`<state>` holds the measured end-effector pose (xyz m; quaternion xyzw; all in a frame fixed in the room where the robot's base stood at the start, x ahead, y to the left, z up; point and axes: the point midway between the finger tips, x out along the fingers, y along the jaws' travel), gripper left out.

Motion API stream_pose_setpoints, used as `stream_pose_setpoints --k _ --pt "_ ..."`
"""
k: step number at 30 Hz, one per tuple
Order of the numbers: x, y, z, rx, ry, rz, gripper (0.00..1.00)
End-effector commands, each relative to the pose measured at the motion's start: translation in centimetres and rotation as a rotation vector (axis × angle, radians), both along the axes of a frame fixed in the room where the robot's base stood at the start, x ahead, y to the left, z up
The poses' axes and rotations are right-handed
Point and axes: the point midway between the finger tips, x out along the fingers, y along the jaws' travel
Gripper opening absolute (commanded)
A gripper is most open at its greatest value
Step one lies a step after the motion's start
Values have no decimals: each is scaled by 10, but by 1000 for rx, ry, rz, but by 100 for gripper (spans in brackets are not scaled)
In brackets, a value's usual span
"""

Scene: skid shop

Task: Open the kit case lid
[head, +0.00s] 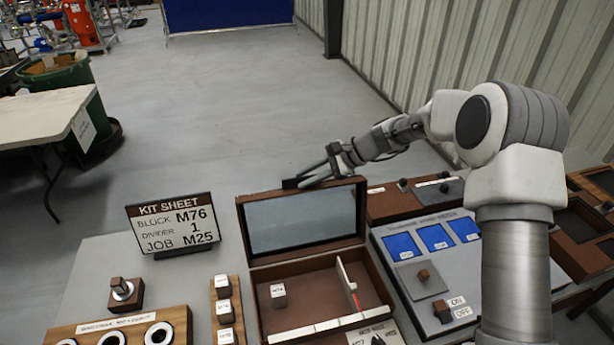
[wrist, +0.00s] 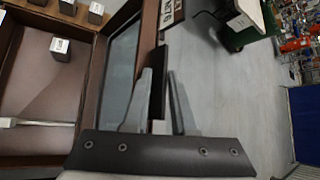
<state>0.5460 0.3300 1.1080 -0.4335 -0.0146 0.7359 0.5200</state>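The brown kit case (head: 262,300) stands on the table in the head view. Its lid (head: 303,189) is up, standing at the back of the case with its grey inner panel facing me. In the wrist view, the lid (wrist: 97,85) stands edge-on beside a dark tab (wrist: 158,75). My gripper (head: 306,180) is at the lid's top edge, behind it in the head view. In the wrist view, my gripper (wrist: 160,85) has its two fingers apart, one on each side of the tab. The left finger looks close to the tab; contact is unclear.
The case holds a small labelled block (head: 278,295) and a white divider (head: 346,285). A kit sheet sign (head: 173,224) stands left of it. A panel with blue squares (head: 412,262) sits to its right. Open floor lies behind the table.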

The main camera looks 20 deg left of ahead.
Motion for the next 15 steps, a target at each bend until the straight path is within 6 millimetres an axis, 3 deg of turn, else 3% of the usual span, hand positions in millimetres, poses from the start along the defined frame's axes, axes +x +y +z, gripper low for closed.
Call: stream_pose_setpoints --k 1,7,15 --pt "-4 -3 -9 -13 11 5 40" --pt "-2 -14 -2 -12 11 2 40" --pt "6 -60 41 -6 0 -3 40"
